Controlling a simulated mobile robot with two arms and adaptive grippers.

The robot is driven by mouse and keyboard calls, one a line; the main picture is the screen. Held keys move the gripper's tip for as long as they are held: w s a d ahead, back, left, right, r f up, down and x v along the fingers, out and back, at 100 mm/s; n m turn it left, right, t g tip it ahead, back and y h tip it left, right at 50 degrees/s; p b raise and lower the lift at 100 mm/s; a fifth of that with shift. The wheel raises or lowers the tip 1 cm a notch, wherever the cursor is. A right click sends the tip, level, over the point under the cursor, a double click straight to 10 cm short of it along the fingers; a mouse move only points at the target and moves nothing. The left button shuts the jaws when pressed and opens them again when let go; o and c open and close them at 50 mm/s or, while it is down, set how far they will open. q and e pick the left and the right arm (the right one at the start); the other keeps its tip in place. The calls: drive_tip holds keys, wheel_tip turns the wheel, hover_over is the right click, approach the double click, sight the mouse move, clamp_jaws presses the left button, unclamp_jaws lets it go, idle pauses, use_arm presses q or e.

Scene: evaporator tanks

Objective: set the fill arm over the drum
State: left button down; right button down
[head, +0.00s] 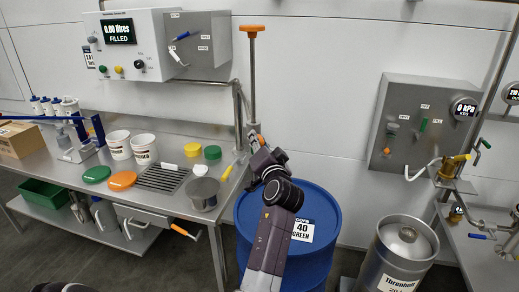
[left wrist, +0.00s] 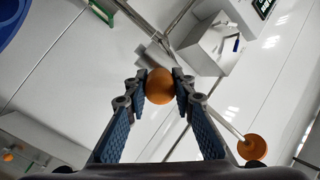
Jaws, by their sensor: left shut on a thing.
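The blue drum (head: 268,262) stands on the floor at centre, its label reading "40 GREEN"; my arm crosses in front of it. A slim upright metal pipe with an orange top (head: 252,80), apparently part of the fill arm, rises behind the drum's left side. My left gripper (head: 257,144) is at the pipe's lower end. In the left wrist view its fingers (left wrist: 160,90) are closed on an orange ball knob (left wrist: 160,84). My arm hides the drum's near top and the joint there, so I cannot tell whether the spout is over the drum. My right gripper is not in view.
A steel bench (head: 150,212) with tubs, lids and a drain grille stands left. The filler control box (head: 130,62) reads "0.00 litres FILLED". A steel keg (head: 400,250) stands right of the drum, below a grey wall panel (head: 420,125).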

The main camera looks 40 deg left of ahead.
use_arm(q)
drive_tip(key=shift+w+d, duration=0.1)
drive_tip(key=c, duration=1.6)
unclamp_jaws()
drive_tip(key=shift+a, duration=0.2)
wheel_tip(320, 180, up, 10)
